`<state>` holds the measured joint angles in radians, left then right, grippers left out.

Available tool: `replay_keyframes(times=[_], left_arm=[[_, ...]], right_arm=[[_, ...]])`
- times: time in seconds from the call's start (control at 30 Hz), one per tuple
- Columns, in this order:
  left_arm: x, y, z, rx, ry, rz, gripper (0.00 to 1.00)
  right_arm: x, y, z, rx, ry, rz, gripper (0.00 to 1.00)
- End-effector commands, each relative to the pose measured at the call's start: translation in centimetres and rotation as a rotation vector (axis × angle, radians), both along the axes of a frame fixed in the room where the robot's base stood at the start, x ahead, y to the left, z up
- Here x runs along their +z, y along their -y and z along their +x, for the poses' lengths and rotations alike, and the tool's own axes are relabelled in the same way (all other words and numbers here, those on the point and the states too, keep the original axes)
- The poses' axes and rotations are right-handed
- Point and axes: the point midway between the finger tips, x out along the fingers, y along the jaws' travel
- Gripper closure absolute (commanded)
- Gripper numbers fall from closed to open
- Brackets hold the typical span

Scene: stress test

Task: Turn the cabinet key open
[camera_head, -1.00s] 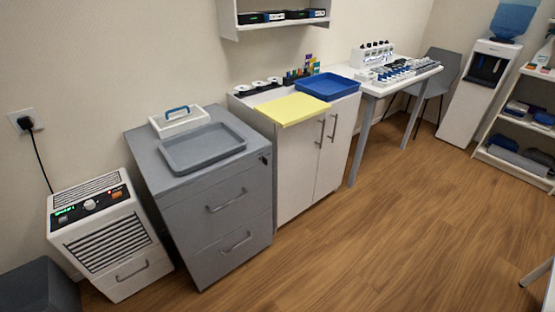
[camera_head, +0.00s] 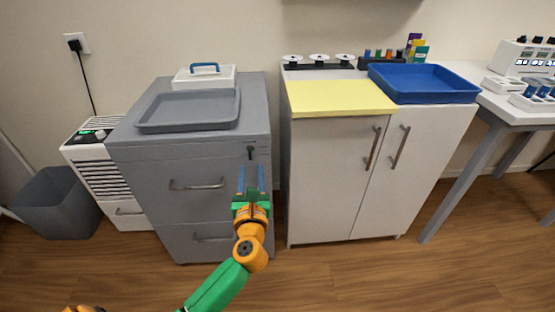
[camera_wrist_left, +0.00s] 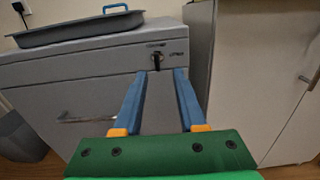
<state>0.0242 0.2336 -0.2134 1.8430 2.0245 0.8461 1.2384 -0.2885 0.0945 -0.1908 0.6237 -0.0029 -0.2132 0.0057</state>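The grey drawer cabinet (camera_head: 200,215) stands upright, with a small dark key (camera_head: 250,151) in the lock at its upper right front. The key also shows in the left wrist view (camera_wrist_left: 157,61), between and beyond the fingertips, with small dark markings around it. My left gripper (camera_head: 250,178) is in front of the cabinet, just below the key in the head view. Its two blue fingers are apart with nothing between them, as the left wrist view (camera_wrist_left: 160,74) shows. The exact gap to the key is hard to tell. My right gripper is not in view.
A grey tray (camera_head: 190,122) and a white box with a blue handle (camera_head: 205,78) sit on the cabinet. A white cupboard (camera_head: 335,190) stands close on the right. A grey bin (camera_head: 58,203) is at the left. The floor in front is clear.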

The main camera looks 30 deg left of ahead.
Motion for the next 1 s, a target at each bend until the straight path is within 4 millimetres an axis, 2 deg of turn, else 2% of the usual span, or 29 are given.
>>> replay_keyframes(times=[0.07,0.3,0.4,0.67,0.7,0.83,1.0], left_arm=[[0.0,-0.3,0.5,0.002,0.008,-0.015,0.60],[0.0,-2.8,4.5,0.003,0.007,-0.012,0.60],[-0.1,-3.4,5.6,0.002,0.006,-0.014,0.60],[0.0,-3.7,6.0,0.001,0.005,-0.013,0.60],[0.0,-3.7,6.0,0.001,0.005,-0.013,0.63],[0.0,-3.7,6.0,0.001,0.005,-0.013,0.98],[0.0,-3.7,6.0,0.001,0.004,-0.013,1.00]], right_arm=[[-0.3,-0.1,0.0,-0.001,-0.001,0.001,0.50],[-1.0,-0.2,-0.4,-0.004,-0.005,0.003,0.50],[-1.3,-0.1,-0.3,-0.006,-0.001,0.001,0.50],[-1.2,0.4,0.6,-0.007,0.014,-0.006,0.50],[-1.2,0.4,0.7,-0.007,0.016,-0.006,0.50],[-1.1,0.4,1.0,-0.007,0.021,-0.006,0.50],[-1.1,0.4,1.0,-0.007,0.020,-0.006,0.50]])
